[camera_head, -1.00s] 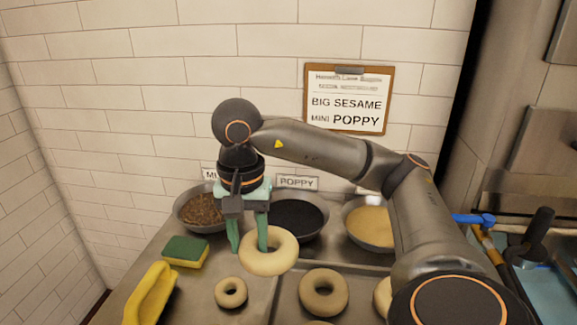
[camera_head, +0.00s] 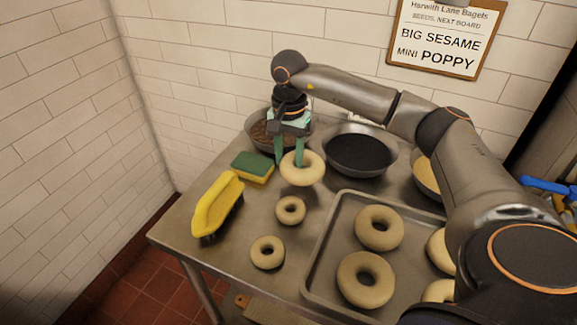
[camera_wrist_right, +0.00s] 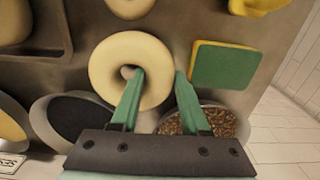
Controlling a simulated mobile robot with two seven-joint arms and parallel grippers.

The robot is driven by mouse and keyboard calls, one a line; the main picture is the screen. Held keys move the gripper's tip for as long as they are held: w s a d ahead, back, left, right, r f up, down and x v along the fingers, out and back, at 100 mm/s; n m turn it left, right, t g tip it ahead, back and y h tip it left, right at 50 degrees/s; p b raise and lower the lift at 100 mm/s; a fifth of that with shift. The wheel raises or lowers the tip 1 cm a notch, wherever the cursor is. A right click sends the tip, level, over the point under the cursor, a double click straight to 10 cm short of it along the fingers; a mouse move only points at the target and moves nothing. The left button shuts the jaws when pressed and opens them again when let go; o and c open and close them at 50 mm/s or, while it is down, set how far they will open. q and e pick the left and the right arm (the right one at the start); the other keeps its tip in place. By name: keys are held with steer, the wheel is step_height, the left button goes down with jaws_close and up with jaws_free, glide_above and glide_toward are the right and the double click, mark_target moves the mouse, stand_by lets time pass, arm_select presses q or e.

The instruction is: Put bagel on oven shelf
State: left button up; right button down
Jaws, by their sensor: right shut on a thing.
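A large pale bagel (camera_head: 303,178) is held by my right gripper (camera_head: 289,164), near the bowls at the back of the steel table. In the wrist view, one green finger of the right gripper (camera_wrist_right: 158,78) passes into the hole of the bagel (camera_wrist_right: 104,66) and the other is outside its ring. Whether the bagel touches the table is hard to tell. The oven shelf is not visible. My left gripper is not in view.
A metal tray (camera_head: 319,258) holds several large bagels. Two mini bagels (camera_head: 267,253) lie left of it. A green and yellow sponge (camera_head: 252,167), a yellow-handled brush (camera_head: 217,206), a dark seed bowl (camera_head: 360,152) and a brown seed bowl (camera_head: 258,131) stand around the gripper.

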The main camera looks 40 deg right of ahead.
steer(key=shift+w+f, duration=0.25)
steer(key=shift+f, duration=1.55)
steer(key=shift+f, duration=0.1)
steer(key=shift+f, duration=0.15)
steer(key=shift+c, duration=2)
jaws_free()
steer(key=shift+s, duration=0.1)
